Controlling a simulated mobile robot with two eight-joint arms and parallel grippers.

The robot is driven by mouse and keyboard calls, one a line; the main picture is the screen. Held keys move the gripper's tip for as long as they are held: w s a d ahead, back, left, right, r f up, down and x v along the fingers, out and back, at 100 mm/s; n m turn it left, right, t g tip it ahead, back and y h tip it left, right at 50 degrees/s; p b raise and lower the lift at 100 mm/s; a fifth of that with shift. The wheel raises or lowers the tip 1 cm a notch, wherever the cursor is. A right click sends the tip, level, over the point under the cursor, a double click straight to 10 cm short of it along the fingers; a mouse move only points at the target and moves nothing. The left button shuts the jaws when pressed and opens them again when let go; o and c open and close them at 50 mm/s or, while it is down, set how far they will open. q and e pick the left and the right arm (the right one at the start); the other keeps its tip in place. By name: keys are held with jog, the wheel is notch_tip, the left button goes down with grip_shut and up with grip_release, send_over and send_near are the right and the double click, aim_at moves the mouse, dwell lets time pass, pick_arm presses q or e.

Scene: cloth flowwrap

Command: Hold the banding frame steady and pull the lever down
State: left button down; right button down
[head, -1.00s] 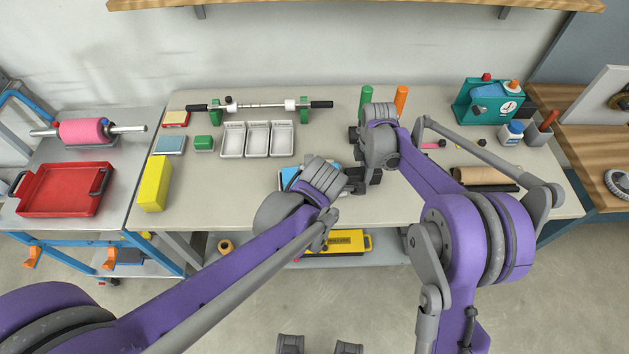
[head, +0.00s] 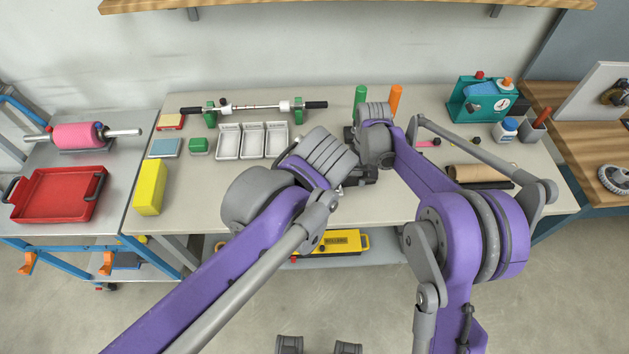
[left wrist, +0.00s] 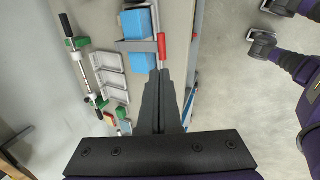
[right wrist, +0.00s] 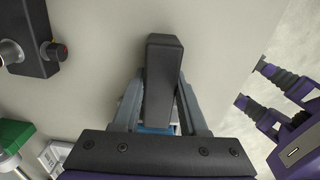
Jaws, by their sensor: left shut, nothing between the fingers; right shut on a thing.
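In the left wrist view the banding frame shows as a grey band (left wrist: 133,45) around a blue bundle (left wrist: 141,62). A red lever grip (left wrist: 162,45) stands at its right side. My left gripper (left wrist: 160,76) is shut and empty, its tips close to the lower end of the red grip; I cannot tell whether they touch. My right gripper (right wrist: 162,90) is shut on a dark block (right wrist: 164,60), with a sliver of blue (right wrist: 156,130) behind it.
Three white trays (head: 253,141) and a rod on green stands (head: 262,106) lie at the back left. A yellow block (head: 150,187) stands at the left table edge. A teal machine (head: 482,100) is at the back right.

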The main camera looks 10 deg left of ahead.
jog(key=shift+c, duration=1.8)
grip_release()
pick_arm(q)
jog(key=shift+v, duration=1.05)
